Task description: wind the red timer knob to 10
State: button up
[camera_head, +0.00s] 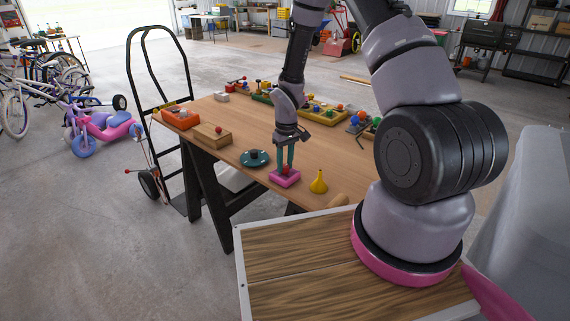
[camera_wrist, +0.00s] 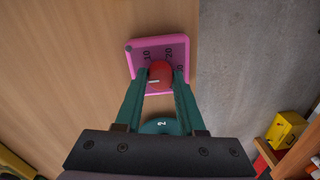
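The timer is a small pink box (camera_head: 286,181) on the wooden workbench, with a red knob (camera_wrist: 161,72) on top. In the wrist view the pink face (camera_wrist: 137,47) shows a 10 at its upper left and a 20 at its upper right, with part of another number at the right edge. A short white mark on the knob lies at its left side, below the 10. My gripper (camera_head: 285,167) points down over the timer. Its two green fingers stand on either side of the knob and appear to press against it. The fingers partly cover the box.
On the workbench (camera_head: 239,118), a teal round thing (camera_head: 255,158) sits left of the timer and a yellow funnel-like thing (camera_head: 319,183) right of it. A wooden box with a red knob (camera_head: 212,136) and an orange box (camera_head: 181,118) stand farther left. Several coloured items line the back.

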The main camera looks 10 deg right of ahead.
grip_shut()
jog(key=m, duration=0.5)
jog(key=shift+m, duration=0.3)
jog(key=m, duration=0.6)
dwell(0.4)
jog(key=o, duration=0.7)
grip_release()
jog(key=shift+o, duration=0.2)
